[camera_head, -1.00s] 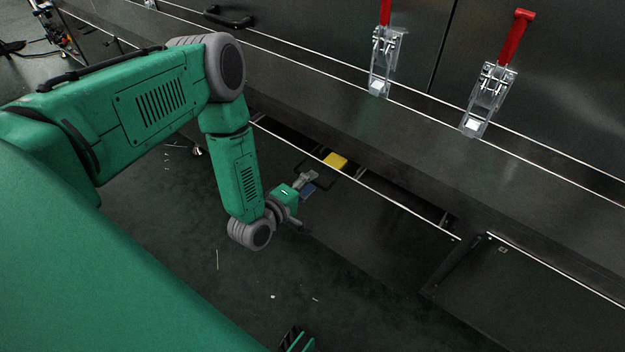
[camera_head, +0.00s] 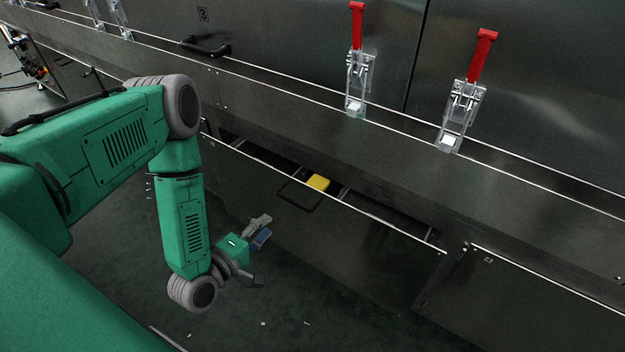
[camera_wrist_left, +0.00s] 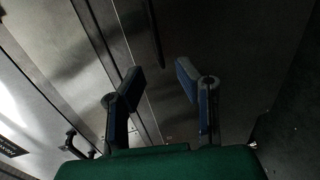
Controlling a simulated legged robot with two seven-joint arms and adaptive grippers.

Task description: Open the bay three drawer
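The drawer (camera_head: 350,245) under the panel marked 3 (camera_head: 203,13) is pulled out some way, with a dark gap behind its bright top edge. Its black loop handle (camera_head: 297,200) stands out from the front, clear of my fingers. A yellow block (camera_head: 318,183) shows inside the gap. My left gripper (camera_head: 264,229) is in front of the drawer face, left of and below the handle in the picture, apart from it. In the left wrist view the two fingers (camera_wrist_left: 160,77) are spread with nothing between them. My right gripper is out of view.
Red-handled latches (camera_head: 356,75) (camera_head: 465,100) stand on the dryer above the ledge. Another black handle (camera_head: 205,48) is on the panel above. A neighbouring front (camera_head: 530,305) lies to the right. The dark floor (camera_head: 300,310) before the drawer is mostly clear.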

